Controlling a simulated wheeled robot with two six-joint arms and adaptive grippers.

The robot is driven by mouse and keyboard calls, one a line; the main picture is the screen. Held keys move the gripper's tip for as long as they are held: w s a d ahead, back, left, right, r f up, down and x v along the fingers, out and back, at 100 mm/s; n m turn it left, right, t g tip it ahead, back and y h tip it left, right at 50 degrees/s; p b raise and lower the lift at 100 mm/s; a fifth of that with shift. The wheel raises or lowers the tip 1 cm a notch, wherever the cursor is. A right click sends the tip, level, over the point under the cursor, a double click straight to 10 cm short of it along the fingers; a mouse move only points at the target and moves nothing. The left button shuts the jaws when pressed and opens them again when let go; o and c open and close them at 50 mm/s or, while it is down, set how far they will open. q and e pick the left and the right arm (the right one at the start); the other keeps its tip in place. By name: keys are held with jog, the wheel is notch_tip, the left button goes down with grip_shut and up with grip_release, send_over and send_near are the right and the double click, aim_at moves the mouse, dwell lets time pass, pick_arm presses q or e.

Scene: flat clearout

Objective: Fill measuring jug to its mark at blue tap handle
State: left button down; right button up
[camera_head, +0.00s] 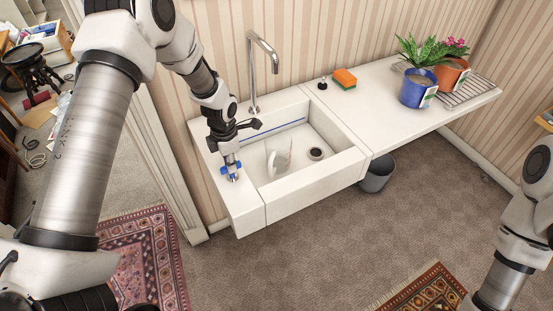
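The blue tap handle (232,169) stands on the left ledge of the white sink (250,207). The tall chrome spout (264,45) rises behind the basin and curves over it; I see no stream from it. The clear measuring jug (278,159) is in the basin, left of the drain; its mark and any water level are too small to tell. My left gripper (234,143) is over the left ledge, right at the blue handle. Whether its fingers touch or grip the handle is unclear. My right arm shows at the right edge, with its gripper out of view.
A blue plant pot (417,91), a terracotta pot (450,78) and a wire rack (470,91) stand on the counter. A grey bin (378,174) is below.

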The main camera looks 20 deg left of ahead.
dwell(0.3)
pick_arm(q)
jog(key=shift+r+n+p, duration=0.3)
jog(key=shift+n+p, duration=0.7)
jog(key=shift+p, duration=0.05)
jog(key=shift+f+n+p, duration=0.1)
jog(key=shift+n+p, duration=0.5)
jog(key=shift+n, duration=0.3)
jog(key=shift+f, duration=0.2)
dwell(1.4)
jog(key=shift+m, duration=1.8)
